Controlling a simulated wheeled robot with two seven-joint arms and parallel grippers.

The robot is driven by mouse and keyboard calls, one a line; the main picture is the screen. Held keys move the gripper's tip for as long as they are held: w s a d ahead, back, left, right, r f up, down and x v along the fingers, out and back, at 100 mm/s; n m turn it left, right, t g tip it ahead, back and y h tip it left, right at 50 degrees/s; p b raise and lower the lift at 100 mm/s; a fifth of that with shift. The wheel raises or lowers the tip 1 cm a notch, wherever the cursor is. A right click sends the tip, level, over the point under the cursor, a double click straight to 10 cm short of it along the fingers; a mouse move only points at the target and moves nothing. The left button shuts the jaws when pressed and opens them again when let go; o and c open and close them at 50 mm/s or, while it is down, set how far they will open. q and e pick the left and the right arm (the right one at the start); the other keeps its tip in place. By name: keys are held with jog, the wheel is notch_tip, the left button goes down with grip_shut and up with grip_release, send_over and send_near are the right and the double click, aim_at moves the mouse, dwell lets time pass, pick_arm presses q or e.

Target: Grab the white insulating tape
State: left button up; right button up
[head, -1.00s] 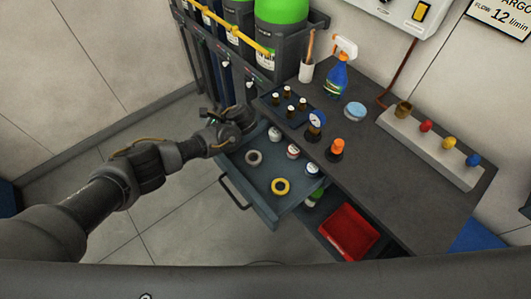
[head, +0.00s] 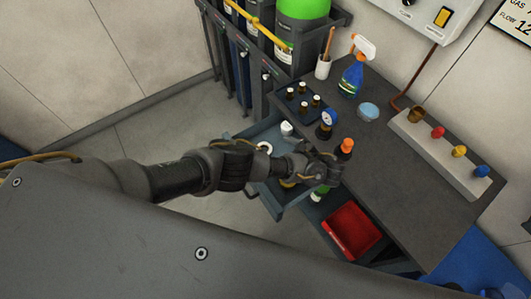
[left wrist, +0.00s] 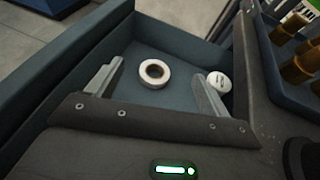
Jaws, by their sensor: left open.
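The white insulating tape is a pale ring with a brown core. It lies flat in the open drawer and shows in the head view (head: 265,147), partly hidden by my left arm. In the left wrist view the tape (left wrist: 147,81) sits on the drawer floor, beyond and between the two spread fingers, apart from both. My left gripper (head: 328,170) is open and empty, over the bench's front edge and drawer in the head view. My right gripper is not in view.
The blue-grey drawer (head: 283,208) also holds a white-capped jar (head: 287,129) and a yellow roll (head: 288,184), mostly hidden by my arm. On the bench, a gauge (head: 327,120) and an orange-topped item (head: 346,147) stand close to my gripper. A red tray (head: 351,231) sits below.

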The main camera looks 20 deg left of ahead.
pick_arm(q)
jog(key=b, duration=0.4)
send_near(260, 147)
jog(key=shift+w+d+f, duration=0.1)
jog(key=shift+d+f, duration=0.25)
jog(key=shift+f, duration=0.05)
jog(key=shift+w+a, duration=0.2)
jog(key=shift+a, duration=0.35)
jog(key=shift+w+a+f, duration=0.1)
jog(key=shift+w+a, duration=0.15)
jog(key=shift+a, duration=0.35)
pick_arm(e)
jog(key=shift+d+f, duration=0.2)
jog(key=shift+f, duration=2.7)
pick_arm(q)
jog(key=x, duration=0.5)
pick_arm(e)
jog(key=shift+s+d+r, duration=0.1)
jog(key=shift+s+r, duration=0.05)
pick_arm(q)
jog(key=c, duration=1.1)
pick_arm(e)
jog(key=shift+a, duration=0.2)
pick_arm(q)
jog(key=shift+o, duration=0.2)
